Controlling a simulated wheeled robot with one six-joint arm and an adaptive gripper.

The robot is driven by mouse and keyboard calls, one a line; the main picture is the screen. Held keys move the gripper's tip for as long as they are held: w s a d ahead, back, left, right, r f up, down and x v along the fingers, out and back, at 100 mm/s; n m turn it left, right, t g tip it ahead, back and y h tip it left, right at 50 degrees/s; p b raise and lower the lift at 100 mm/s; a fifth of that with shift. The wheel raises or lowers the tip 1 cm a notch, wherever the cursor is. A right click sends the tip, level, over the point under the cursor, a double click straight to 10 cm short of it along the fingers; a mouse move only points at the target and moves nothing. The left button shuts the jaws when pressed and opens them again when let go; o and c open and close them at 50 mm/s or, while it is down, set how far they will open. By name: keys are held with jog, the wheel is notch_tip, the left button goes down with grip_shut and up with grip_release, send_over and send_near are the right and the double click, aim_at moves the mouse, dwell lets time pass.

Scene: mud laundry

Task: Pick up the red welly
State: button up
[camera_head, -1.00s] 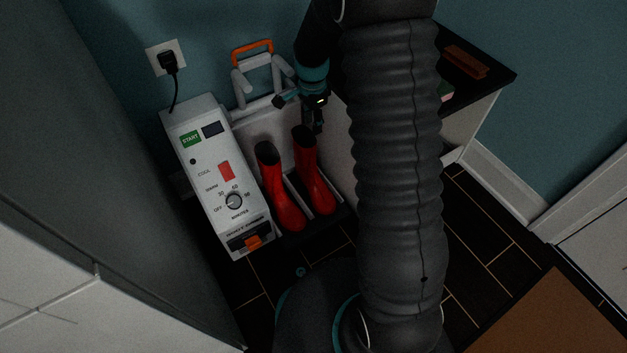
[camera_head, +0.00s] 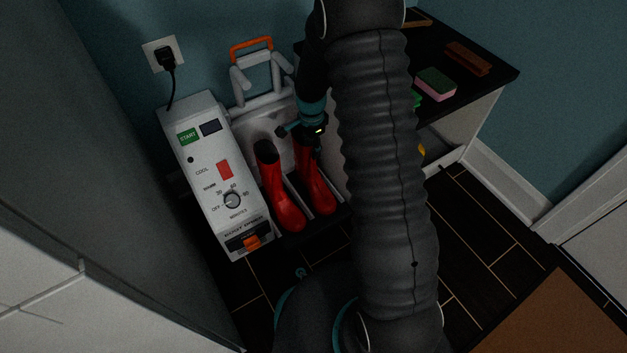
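Two red wellies stand upright side by side in front of a grey-white rack. The left red welly (camera_head: 279,190) is in full view with its dark opening at the top. The right red welly (camera_head: 317,188) has its top partly covered by my gripper (camera_head: 312,150). My gripper points down at the right welly's shaft top, with a dark finger overlapping it. The picture is too dark and small to tell whether the fingers are open or closed, or touching the welly.
The white boot dryer box (camera_head: 213,165) stands close on the left, with an orange-handled frame (camera_head: 252,45) behind. A dark-topped bench (camera_head: 480,85) on the right holds a sponge (camera_head: 435,84) and a brush (camera_head: 467,58). Dark floor tiles (camera_head: 470,230) are clear at right.

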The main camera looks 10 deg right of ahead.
grip_shut()
dwell(0.4)
